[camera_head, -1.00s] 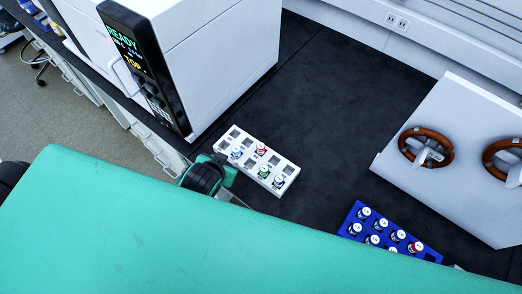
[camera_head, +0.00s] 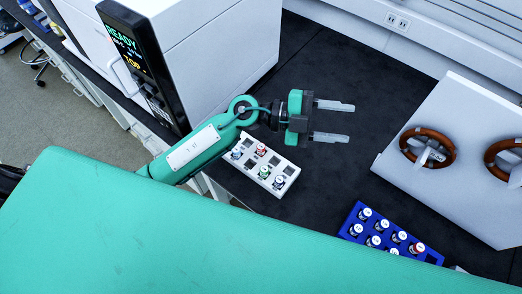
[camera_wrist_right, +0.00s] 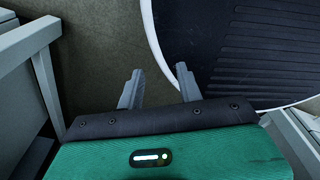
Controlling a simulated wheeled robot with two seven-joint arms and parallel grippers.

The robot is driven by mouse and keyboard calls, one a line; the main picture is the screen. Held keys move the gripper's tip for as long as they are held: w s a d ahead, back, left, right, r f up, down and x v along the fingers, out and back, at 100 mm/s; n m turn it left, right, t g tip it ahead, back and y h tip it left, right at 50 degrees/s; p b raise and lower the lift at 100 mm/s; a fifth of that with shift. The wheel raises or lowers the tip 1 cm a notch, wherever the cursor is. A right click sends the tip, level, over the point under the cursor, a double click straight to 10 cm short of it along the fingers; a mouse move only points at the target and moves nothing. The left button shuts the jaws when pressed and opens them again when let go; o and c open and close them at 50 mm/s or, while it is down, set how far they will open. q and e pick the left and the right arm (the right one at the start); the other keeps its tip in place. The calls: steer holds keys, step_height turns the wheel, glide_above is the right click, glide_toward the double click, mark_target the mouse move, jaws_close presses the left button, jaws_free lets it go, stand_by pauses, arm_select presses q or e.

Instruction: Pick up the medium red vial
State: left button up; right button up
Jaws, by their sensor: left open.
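A red-capped vial (camera_head: 261,150) stands in the white rack (camera_head: 279,157) on the black bench, with blue, green and dark-capped vials around it. Another red-capped vial (camera_head: 416,247) stands in the blue rack (camera_head: 351,217) at the lower right. I cannot tell from size which is the medium one. My left gripper (camera_head: 334,121) is open and empty above the bench, beyond the white rack and to its right.
A large white instrument with a dark display (camera_head: 145,65) stands at the left. A sloped white unit with brown ring handles (camera_head: 427,147) stands at the right. The black bench (camera_head: 345,70) is clear behind my left gripper.

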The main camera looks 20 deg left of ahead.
arm_select(q)
step_height(320, 180, down, 6)
steer(key=s+m+g+y, duration=0.1)
steer(key=m+g+y, duration=0.2)
steer(key=g+y, duration=0.15)
steer(key=n+t+y+p, duration=0.2)
steer(key=n+y, duration=0.1)
steer(key=y, duration=1.1)
glide_above(261, 146)
steer(key=f, duration=1.5)
steer(key=shift+s+a+f, duration=0.1)
steer(key=shift+s+f, duration=0.2)
steer(key=shift+f, duration=0.6)
steer(key=f, duration=0.1)
steer(key=f+p, duration=0.1)
steer(key=f, duration=0.1)
steer(key=shift+w+f+p, duration=0.2)
steer(key=shift+w+p, duration=0.05)
steer(key=shift+p, duration=0.05)
steer(key=shift+f, duration=0.5)
steer(key=c, duration=1.1)
arm_select(e)
steer(key=r, duration=0.1)
steer(key=d+r, duration=0.1)
steer(key=r, duration=0.1)
steer(key=shift+r, duration=0.3)
